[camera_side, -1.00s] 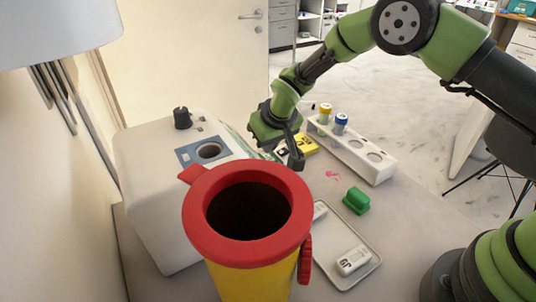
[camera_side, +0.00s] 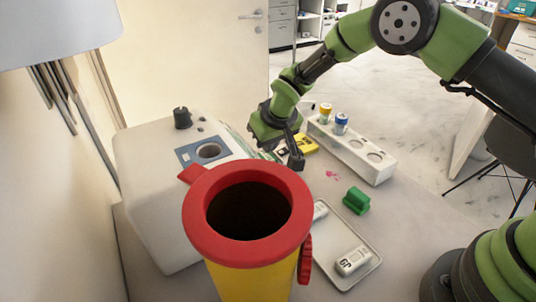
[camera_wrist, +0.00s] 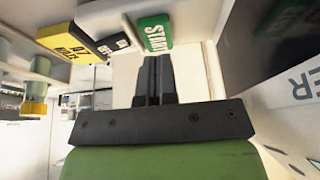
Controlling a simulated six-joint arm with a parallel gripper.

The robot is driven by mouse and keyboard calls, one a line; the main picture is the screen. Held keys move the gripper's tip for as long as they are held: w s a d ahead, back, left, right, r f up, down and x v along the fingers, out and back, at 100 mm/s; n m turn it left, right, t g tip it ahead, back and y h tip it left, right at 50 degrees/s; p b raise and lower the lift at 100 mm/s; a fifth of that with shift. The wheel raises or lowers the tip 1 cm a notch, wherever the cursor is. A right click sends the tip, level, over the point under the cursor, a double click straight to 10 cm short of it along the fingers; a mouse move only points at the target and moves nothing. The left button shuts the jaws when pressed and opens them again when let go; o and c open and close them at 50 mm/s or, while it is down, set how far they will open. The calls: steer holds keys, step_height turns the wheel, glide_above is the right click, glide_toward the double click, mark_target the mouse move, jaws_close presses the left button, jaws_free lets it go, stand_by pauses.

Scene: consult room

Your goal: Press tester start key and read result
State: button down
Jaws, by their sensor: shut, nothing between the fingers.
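The green START key (camera_wrist: 155,33) shows in the wrist view, just beyond the tips of my gripper (camera_wrist: 153,62). My fingers are shut together with nothing between them. I cannot tell whether they touch the key. A black key (camera_wrist: 112,46) and a yellow labelled block (camera_wrist: 68,43) sit to its left. A dark panel (camera_wrist: 280,40) is at the upper right; no result is readable on it. In the side view my gripper (camera_side: 297,161) points down beside the yellow block (camera_side: 306,145), and the START key cannot be made out there.
A red-rimmed yellow bin (camera_side: 245,262) stands in front. A white machine (camera_side: 150,190) is at left. A white rack (camera_side: 370,165) holds capped vials at right. A green block (camera_side: 356,201) and a tray (camera_side: 345,225) with white cassettes lie on the table.

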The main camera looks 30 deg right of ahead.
steer(key=shift+f, duration=1)
stand_by(0.6)
steer(key=shift+r, duration=3.55)
step_height(320, 180, up, 10)
steer(key=m, duration=0.1)
glide_above(269, 157)
steer(key=s+d, duration=0.3)
steer(key=s+d+r+m+t, duration=0.1)
steer(key=s+d+r, duration=0.1)
steer(key=s+r, duration=0.6)
steer(key=s+d+r+m+t+y, duration=0.1)
steer(key=s+d+r+m+y, duration=0.1)
steer(key=s, duration=1.7)
steer(key=shift+s+d+r+t, duration=0.2)
steer(key=shift+s+t, duration=0.1)
steer(key=shift+s, duration=0.1)
